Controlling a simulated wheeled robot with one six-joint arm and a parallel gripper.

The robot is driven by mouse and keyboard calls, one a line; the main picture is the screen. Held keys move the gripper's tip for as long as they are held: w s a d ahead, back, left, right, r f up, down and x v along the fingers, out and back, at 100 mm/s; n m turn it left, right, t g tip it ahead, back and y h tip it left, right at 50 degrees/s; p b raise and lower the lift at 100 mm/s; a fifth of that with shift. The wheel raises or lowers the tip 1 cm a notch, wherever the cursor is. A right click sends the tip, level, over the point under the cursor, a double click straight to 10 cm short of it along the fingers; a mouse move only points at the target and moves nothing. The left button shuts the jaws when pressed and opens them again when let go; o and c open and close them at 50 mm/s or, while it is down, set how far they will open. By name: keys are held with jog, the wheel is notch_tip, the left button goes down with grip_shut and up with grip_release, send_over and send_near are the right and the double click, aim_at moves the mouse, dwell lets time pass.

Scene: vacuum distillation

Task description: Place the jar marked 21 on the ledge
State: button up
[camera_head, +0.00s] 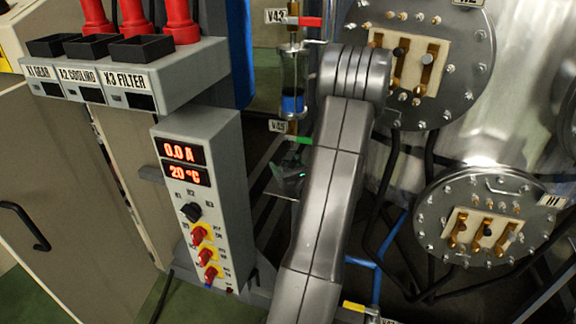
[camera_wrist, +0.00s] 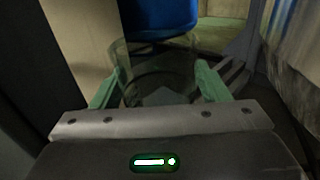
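A clear glass jar (camera_wrist: 150,62) is between the two green fingers of my gripper (camera_wrist: 155,92) in the wrist view. The fingers stand apart, one on each side of the jar, and appear to close on its walls. No number 21 can be read on it. In the head view my arm hides most of my gripper; only a small dark and greenish part (camera_head: 287,178) shows left of the arm, below the V45 label. I cannot make out which surface is the ledge.
A grey control box (camera_head: 205,195) reading 0.0 A and 20 °C stands left of my arm. A sight glass (camera_head: 293,85) with blue liquid is above. Round bolted flanges (camera_head: 487,215) and pipes crowd the right. A blue drum (camera_wrist: 160,15) is ahead in the wrist view.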

jog(key=shift+r, duration=0.2)
jog(key=p+v, duration=0.1)
jog(key=v, duration=1.1)
dwell(1.2)
